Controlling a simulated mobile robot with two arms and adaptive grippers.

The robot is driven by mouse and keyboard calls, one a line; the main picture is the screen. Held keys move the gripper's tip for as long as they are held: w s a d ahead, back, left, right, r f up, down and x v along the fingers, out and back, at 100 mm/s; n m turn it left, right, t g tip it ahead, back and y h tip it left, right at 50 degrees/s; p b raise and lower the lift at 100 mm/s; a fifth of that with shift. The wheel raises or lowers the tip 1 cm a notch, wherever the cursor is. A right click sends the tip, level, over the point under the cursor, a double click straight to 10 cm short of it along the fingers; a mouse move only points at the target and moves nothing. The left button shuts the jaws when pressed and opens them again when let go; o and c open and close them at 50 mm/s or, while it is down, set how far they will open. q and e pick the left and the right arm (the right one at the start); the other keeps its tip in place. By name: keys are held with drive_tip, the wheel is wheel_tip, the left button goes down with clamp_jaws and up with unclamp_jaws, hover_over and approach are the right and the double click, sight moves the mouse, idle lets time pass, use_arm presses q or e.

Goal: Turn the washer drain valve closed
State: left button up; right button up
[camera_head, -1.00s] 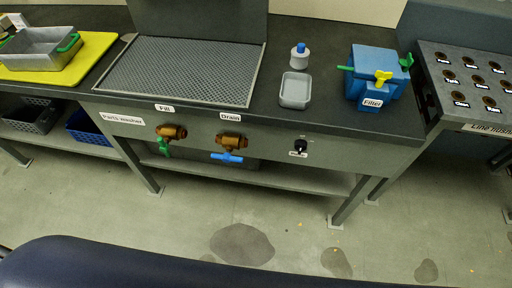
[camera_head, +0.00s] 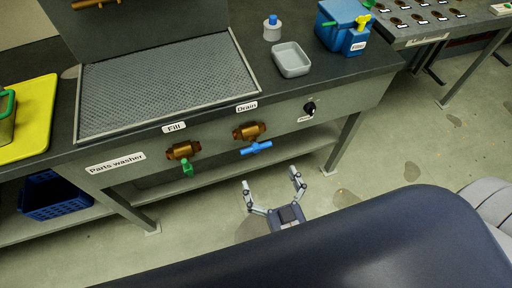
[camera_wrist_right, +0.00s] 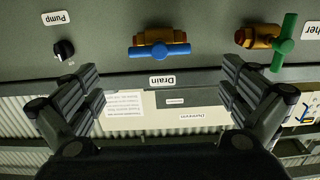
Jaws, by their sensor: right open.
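The drain valve is a brass body (camera_head: 249,131) with a blue handle (camera_head: 256,148) on the front panel of the parts washer (camera_head: 170,85), under the "Drain" label (camera_head: 247,107). Its handle lies roughly level, across the panel. In the right wrist view the blue handle (camera_wrist_right: 159,51) shows upside down, ahead and between the fingers. My right gripper (camera_head: 270,183) is open and empty, below and in front of the drain valve, not touching it. In the wrist view its two fingers (camera_wrist_right: 164,88) are spread wide. My left gripper is not in view.
The fill valve (camera_head: 183,150) with a green handle (camera_head: 187,168) is left of the drain valve. A black pump knob (camera_head: 309,108) is to the right. A lower shelf (camera_head: 215,172) runs beneath.

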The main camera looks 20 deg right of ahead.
sight(257, 147)
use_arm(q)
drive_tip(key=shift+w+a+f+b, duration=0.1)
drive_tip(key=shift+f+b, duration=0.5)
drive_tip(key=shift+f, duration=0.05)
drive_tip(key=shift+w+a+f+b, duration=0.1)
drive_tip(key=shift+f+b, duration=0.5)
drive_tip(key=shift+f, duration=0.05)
use_arm(e)
drive_tip(key=shift+w+a+f, duration=0.1)
drive_tip(key=shift+w+a, duration=0.05)
drive_tip(key=shift+w, duration=5)
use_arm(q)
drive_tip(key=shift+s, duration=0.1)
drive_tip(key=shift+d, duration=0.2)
use_arm(e)
drive_tip(key=c, duration=1.1)
